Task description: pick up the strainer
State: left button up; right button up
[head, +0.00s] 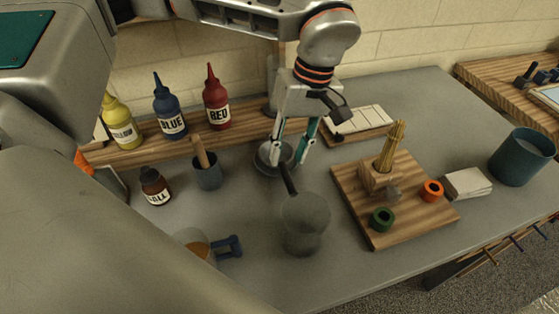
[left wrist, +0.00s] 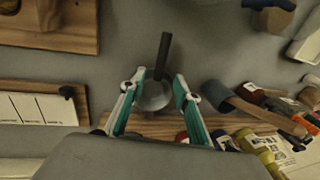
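The strainer has a round grey metal bowl (head: 264,158) and a dark straight handle (head: 288,181). It is on the grey table, with the handle towards the front. In the left wrist view the bowl (left wrist: 153,97) is partly between my fingers, and the dark handle (left wrist: 163,55) runs beyond the tips. My left gripper (head: 287,163) points down over the strainer. Its teal fingers stand apart, one on each side, with gaps to the handle in the left wrist view (left wrist: 160,78). I cannot tell whether either tip touches the bowl. My right gripper is not in view.
A clear beaker (head: 304,232) stands just in front of the handle. A wooden board (head: 349,203) with sticks and rings is to the right. A dark cup (head: 208,174) and brown bottle (head: 156,190) are left. Paint bottles line a wooden shelf (head: 140,147) behind.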

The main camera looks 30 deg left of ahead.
aim_at(285, 168)
pick_arm(q)
jog(key=f, duration=0.3)
jog(key=shift+s+a+f, duration=0.25)
jog(key=shift+f, duration=0.5)
grip_shut()
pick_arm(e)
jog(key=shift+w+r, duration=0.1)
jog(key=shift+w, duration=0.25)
pick_arm(q)
jog(key=shift+r, duration=0.15)
